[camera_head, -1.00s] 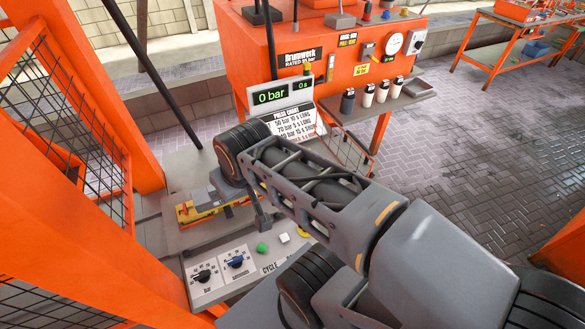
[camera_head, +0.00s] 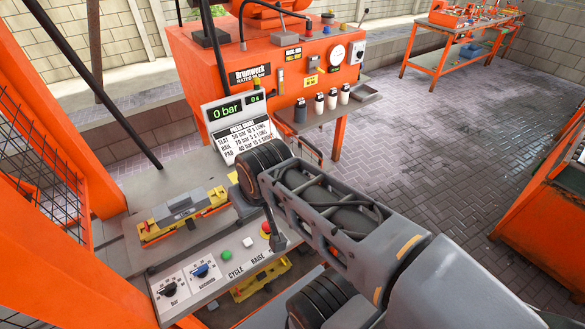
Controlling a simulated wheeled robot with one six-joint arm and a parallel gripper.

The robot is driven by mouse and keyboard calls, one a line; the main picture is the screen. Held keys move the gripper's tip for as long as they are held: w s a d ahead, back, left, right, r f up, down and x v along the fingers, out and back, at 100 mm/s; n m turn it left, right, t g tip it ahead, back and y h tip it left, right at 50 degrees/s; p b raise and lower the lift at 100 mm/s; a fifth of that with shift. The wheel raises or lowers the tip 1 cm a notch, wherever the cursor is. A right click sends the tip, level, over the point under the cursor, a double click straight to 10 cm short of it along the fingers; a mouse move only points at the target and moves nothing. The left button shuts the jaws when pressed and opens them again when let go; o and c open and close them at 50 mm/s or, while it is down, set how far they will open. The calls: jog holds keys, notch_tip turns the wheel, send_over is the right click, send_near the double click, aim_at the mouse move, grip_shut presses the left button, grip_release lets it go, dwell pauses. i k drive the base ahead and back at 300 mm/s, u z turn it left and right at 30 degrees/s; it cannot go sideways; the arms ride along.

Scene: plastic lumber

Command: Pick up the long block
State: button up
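A long grey piece (camera_head: 183,207) lies in a yellow frame (camera_head: 152,233) on the press bed; I cannot tell whether it is the long block. My arm reaches in from the lower right. Its wrist hides most of my gripper (camera_head: 276,236), of which only a dark part shows, just right of the yellow frame and above the control panel. The fingertips and anything between them cannot be made out. A second yellow frame (camera_head: 262,280) sits lower, under the panel and partly hidden by my arm.
The control panel (camera_head: 205,272) has knobs and buttons in front of the press bed. A display reading 0 bar (camera_head: 235,108) stands behind. An orange machine (camera_head: 290,72) blocks the back. Orange posts stand at left; open brick floor (camera_head: 440,140) lies right.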

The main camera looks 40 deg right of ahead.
aim_at(178, 207)
jog(key=z, duration=1.85)
jog(key=k, duration=0.7)
jog(key=u, duration=0.85)
jog(key=i, duration=1)
jog(key=z, duration=0.05)
jog(key=k, duration=0.85)
jog(key=u, duration=0.95)
jog(key=i, duration=0.45)
jog(key=u, duration=0.45)
